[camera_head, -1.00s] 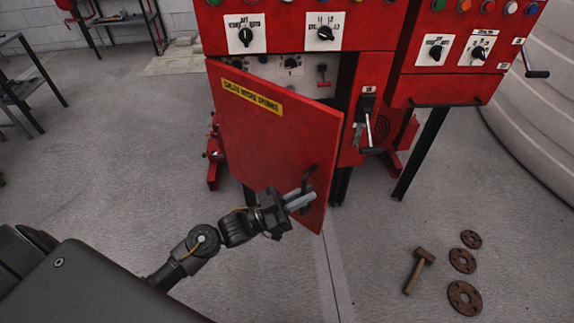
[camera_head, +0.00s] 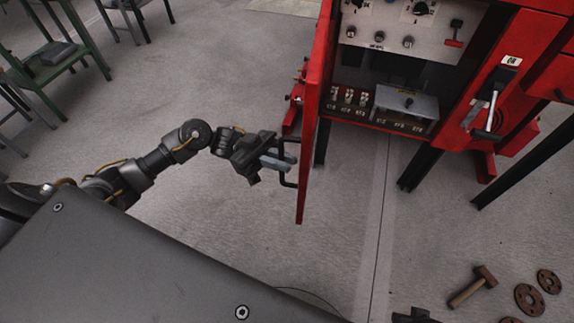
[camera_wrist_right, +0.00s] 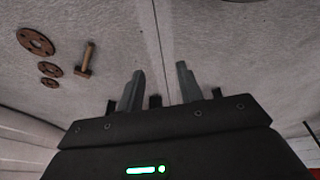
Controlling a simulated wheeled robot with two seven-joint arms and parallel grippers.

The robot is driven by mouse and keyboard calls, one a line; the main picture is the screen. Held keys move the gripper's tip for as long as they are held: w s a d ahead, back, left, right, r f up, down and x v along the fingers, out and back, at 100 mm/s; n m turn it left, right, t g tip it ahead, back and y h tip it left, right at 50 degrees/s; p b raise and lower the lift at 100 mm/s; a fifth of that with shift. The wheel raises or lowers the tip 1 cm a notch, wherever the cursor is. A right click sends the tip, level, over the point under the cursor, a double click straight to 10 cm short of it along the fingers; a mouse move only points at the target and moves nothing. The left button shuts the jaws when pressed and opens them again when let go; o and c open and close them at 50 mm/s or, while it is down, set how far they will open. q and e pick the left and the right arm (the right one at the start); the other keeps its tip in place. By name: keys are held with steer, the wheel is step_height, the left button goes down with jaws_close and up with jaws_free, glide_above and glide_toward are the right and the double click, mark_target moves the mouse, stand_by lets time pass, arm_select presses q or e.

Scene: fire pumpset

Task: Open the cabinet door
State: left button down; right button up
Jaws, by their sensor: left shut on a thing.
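The red cabinet door (camera_head: 315,110) stands swung wide open and shows nearly edge-on in the head view. My left gripper (camera_head: 284,163) is shut on the dark door handle (camera_head: 289,181), near the door's lower end. The red cabinet (camera_head: 541,43) stands to the right of the door. Its uncovered inside shows a panel with knobs, a row of small fittings and a grey box (camera_head: 406,101). My right gripper (camera_wrist_right: 160,88) is open and empty above the floor in the right wrist view.
A hammer (camera_head: 472,287) and several brown discs (camera_head: 529,299) lie on the floor at the lower right. A lever (camera_head: 490,105) sticks out of the cabinet's front. Green tables (camera_head: 66,50) stand at the upper left.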

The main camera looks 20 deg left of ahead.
arm_select(q)
steer(key=shift+a, duration=0.45)
arm_select(e)
steer(key=shift+w+a+r, duration=0.1)
steer(key=shift+a+r, duration=0.05)
steer(key=shift+r, duration=0.35)
arm_select(q)
steer(key=c, duration=1.8)
jaws_free()
